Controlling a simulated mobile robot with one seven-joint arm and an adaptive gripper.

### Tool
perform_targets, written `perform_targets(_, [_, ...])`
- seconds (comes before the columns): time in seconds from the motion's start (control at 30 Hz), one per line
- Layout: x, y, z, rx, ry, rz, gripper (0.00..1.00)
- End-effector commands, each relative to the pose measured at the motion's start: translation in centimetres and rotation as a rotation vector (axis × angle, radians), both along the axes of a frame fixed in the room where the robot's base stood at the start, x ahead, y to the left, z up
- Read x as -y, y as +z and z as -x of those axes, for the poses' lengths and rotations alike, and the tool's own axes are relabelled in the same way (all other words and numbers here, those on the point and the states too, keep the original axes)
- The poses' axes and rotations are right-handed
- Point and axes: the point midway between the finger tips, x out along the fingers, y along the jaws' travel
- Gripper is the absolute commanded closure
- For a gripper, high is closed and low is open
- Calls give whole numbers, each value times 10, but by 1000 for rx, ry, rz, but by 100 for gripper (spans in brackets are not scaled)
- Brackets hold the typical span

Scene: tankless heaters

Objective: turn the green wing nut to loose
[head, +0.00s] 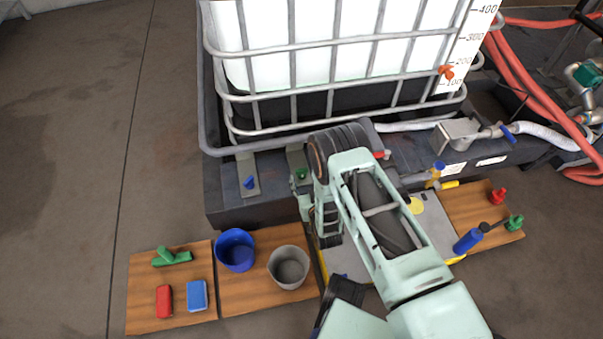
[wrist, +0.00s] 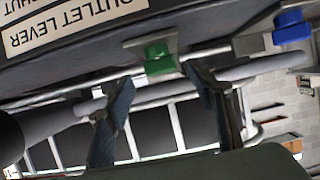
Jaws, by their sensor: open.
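The green wing nut (head: 301,174) sits on a metal bracket at the front edge of the dark tank base, just left of my arm in the head view. In the wrist view the green wing nut (wrist: 160,60) is at upper centre, its block on a metal plate. My gripper (wrist: 159,85) is open, with one finger to the left and one to the right of the nut in the picture. Nothing is held between the fingers. I cannot tell whether either finger touches the nut. In the head view my arm hides most of the gripper.
A blue wing nut (head: 249,182) sits on another bracket to the left. A white caged tank (head: 330,60) stands behind. Wooden boards with a blue bucket (head: 236,250), a grey bucket (head: 289,267) and blocks lie in front. The floor at left is clear.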

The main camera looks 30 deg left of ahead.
Motion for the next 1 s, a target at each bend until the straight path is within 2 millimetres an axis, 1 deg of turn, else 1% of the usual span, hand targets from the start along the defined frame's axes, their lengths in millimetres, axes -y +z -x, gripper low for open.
perform_targets(0.03, [-7, -7, -8, 3, 1, -3, 49])
perform_targets(0.1, [-14, -12, -17, 3, 1, -3, 49])
perform_targets(0.3, [-30, -21, -35, 0, 1, 0, 49])
perform_targets(0.43, [-34, -22, -40, 0, 1, 0, 49])
perform_targets(0.7, [-35, -22, -41, -2, 1, 1, 49])
perform_targets(0.77, [-34, -22, -41, -2, 1, 1, 55])
perform_targets(1.0, [-34, -22, -40, -1, 1, 0, 81])
